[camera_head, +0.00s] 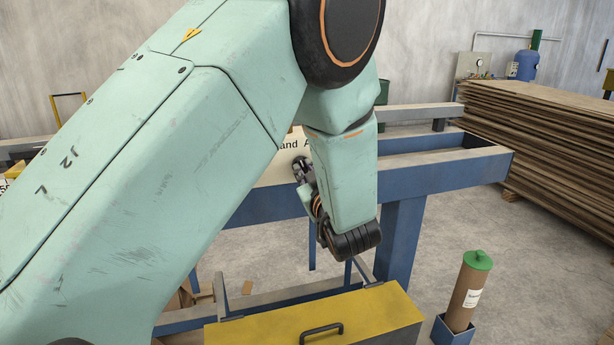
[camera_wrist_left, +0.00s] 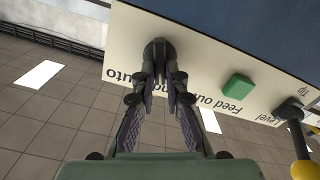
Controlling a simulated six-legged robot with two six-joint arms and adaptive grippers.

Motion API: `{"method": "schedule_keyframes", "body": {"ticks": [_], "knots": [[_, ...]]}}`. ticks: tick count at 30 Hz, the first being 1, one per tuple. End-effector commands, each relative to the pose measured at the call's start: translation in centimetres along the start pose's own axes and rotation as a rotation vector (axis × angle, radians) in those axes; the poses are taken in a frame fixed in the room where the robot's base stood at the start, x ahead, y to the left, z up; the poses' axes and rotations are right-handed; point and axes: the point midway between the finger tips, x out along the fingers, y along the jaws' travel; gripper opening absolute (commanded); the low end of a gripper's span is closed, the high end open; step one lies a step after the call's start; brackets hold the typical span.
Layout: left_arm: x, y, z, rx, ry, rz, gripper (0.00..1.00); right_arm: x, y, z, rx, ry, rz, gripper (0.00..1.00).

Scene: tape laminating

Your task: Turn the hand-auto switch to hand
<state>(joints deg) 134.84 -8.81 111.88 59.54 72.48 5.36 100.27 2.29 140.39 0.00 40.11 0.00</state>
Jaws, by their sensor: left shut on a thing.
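The hand-auto switch (camera_wrist_left: 158,48) is a dark round knob on a cream panel (camera_wrist_left: 205,65), with the words around it upside down in the left wrist view and partly covered. My left gripper (camera_wrist_left: 161,75) is shut on the switch, fingers on either side of the knob. Which way the knob points is hidden by the fingers. In the head view the panel (camera_head: 272,172) shows part of its label, and my left gripper (camera_head: 302,170) is at its face, mostly behind my arm. My right gripper is not in view.
A green button (camera_wrist_left: 238,88) marked "Feed out" and a lever with a yellow grip (camera_wrist_left: 304,170) sit right of the switch in the left wrist view. In the head view, a yellow-lidded box (camera_head: 370,310), a green-capped tube (camera_head: 467,290) and a blue frame (camera_head: 440,172) stand nearby.

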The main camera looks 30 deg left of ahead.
Motion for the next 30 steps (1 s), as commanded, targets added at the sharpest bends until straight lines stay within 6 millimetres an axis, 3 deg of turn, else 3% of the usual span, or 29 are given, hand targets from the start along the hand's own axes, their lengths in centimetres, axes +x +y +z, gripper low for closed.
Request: {"method": "schedule_keyframes", "body": {"ticks": [1, 7, 20, 21, 30], "knots": [[0.1, -0.1, 0.3, -0.054, 0.005, 0.002, 0.0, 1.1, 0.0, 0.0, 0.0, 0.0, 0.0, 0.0], [0.1, -0.1, 0.2, -0.207, 0.005, 0.002, 0.0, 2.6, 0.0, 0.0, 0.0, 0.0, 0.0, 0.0], [0.1, 0.0, 0.0, -0.258, 0.002, 0.002, 0.0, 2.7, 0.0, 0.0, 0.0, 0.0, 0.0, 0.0], [0.1, 0.0, 0.0, -0.258, 0.002, 0.002, 0.13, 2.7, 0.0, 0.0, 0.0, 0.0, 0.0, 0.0], [0.0, -0.1, 0.0, -0.255, 0.002, 0.002, 0.35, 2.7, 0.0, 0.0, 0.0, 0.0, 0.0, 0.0]]}}
